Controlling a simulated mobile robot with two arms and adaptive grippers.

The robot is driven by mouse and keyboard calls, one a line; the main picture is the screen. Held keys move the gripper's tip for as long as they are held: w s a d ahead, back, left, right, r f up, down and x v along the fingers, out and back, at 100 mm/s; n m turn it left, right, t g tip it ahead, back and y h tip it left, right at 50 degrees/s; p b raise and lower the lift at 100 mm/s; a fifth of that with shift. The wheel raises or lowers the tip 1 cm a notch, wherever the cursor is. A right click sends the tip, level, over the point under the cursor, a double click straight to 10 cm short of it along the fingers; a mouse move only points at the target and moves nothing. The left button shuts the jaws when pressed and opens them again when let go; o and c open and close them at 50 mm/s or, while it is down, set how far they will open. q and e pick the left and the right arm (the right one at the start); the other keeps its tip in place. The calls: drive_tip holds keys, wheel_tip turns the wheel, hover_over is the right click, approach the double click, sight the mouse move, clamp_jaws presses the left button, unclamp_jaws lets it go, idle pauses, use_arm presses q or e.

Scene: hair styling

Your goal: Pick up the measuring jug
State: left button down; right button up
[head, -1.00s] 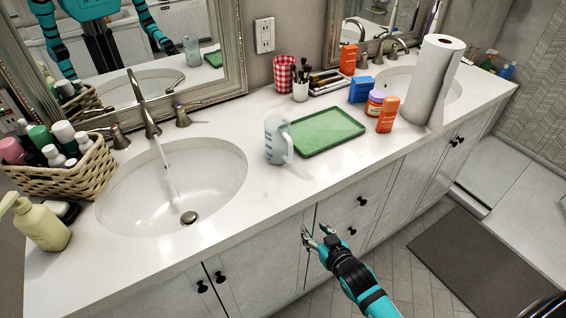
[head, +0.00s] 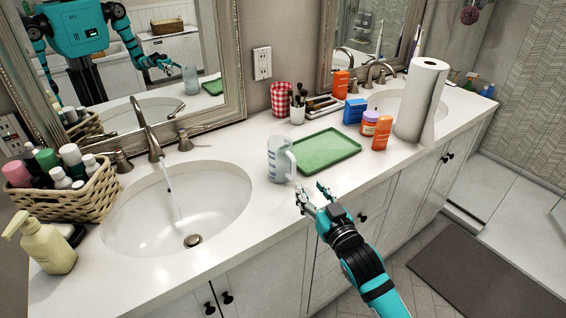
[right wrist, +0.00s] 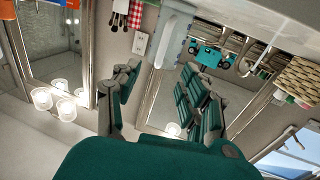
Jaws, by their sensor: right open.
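The translucent measuring jug (head: 279,161) stands upright on the white counter, between the left sink and the green tray (head: 327,151). Its handle faces right. My right gripper (head: 312,193) is open and empty at the counter's front edge, in front and to the right of the jug, apart from it. In the right wrist view, which is upside down, the jug (right wrist: 172,40) shows at the top, beyond and between the spread fingers (right wrist: 161,78). My left gripper is not directly in view.
Water runs into the left sink (head: 135,228). A wicker basket of bottles (head: 80,198) and a soap dispenser (head: 47,245) stand at left. A red checked cup (head: 281,98), orange bottle (head: 381,134) and paper towel roll (head: 420,98) stand behind and right of the tray.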

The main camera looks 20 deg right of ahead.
sight(294, 168)
drive_tip(key=w, duration=0.3)
drive_tip(key=w+a, duration=0.1)
drive_tip(key=w, duration=0.1)
drive_tip(key=shift+r, duration=0.1)
drive_tip(key=w, duration=0.1)
drive_tip(key=w+p, duration=0.1)
drive_tip(key=w, duration=0.3)
drive_tip(key=shift+a+r+p, duration=0.2)
drive_tip(key=shift+a+p, duration=0.15)
drive_tip(key=shift+w+f, duration=0.15)
drive_tip(key=shift+w, duration=0.15)
drive_tip(key=shift+s, duration=0.1)
drive_tip(key=shift+c, duration=0.2)
clamp_jaws()
